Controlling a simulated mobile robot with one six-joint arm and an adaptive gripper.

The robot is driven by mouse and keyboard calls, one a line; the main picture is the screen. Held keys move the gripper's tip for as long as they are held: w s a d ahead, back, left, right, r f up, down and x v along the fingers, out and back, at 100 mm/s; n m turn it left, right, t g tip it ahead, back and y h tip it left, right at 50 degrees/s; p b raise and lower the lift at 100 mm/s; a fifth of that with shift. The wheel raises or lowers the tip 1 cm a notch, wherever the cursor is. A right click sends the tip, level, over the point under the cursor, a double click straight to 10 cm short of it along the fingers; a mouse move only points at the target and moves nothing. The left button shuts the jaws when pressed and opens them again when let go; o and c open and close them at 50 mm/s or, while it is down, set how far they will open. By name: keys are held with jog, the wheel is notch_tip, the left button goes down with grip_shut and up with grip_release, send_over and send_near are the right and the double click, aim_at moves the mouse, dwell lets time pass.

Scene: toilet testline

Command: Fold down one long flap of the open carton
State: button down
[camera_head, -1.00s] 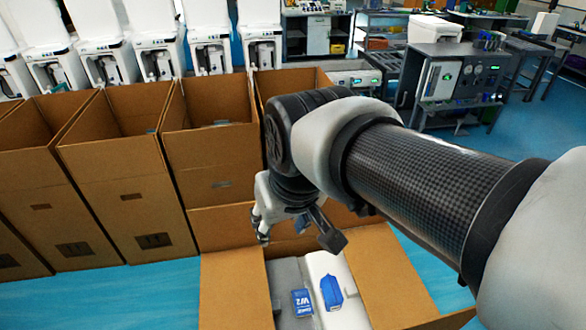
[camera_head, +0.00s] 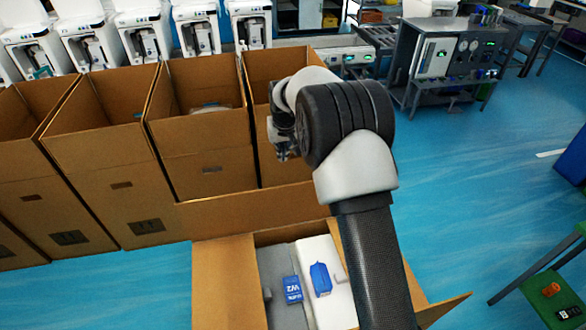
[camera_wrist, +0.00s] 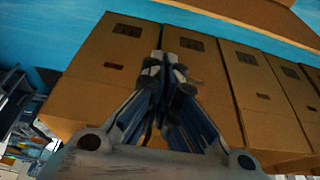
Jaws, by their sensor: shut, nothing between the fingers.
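The open carton (camera_head: 222,285) stands low at the bottom centre of the head view. Its left flap spreads outward, and its far flap (camera_head: 250,208) stands out toward the tall cartons. A right flap (camera_head: 440,312) shows partly behind my arm. Inside lie white and grey contents with a blue packet (camera_head: 320,280) and a blue-and-white W2 packet (camera_head: 292,289). My gripper (camera_head: 283,140) is beyond the far flap in the picture, in front of a tall carton and partly hidden by my wrist. In the wrist view my gripper (camera_wrist: 165,65) has its fingertips together, with nothing between them.
Several tall open cartons (camera_head: 100,155) stand in a row behind and left. White toilet units (camera_head: 145,35) line the back. A grey test bench (camera_head: 445,60) is at upper right, a green table (camera_head: 550,300) at lower right. Blue floor (camera_head: 480,180) is clear at right.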

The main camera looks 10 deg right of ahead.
notch_tip(320, 180, down, 10)
jog(key=b, duration=0.2)
jog(key=shift+s, duration=0.2)
dwell(0.5)
jog(key=shift+d+f, duration=0.1)
jog(key=shift+f+b, duration=0.1)
jog(key=shift+b, duration=0.25)
